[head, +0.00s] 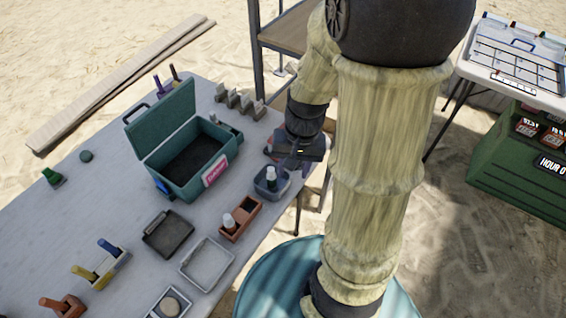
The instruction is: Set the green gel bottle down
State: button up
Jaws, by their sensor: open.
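A small bottle (271,176) with a dark greenish top and a pale lower part stands upright in a small blue-grey bin (258,190) at the table's right edge. It looks like the gel bottle, but its label is too small to read. My gripper (284,158) is just above and behind this bin, partly hidden by its own housing and my arm. It is open, and I see nothing held in it. I cannot tell whether its fingers touch the bottle.
A teal open-lidded case (190,185) stands left of the bin. An orange-brown tray (245,226) with a white bottle (228,222) is in front. Several trays and a green object (52,177) share the table (110,205). Bare table lies at left.

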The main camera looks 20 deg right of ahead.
jog(key=a+r+n+t, duration=0.1)
jog(key=n, duration=0.1)
jog(key=a+r+n+t+h, duration=0.1)
jog(key=n, duration=0.1)
jog(key=shift+s+a+r+n+t, duration=0.1)
jog(key=shift+a+r+n+t, duration=0.25)
jog(key=shift+a+n+t, duration=0.05)
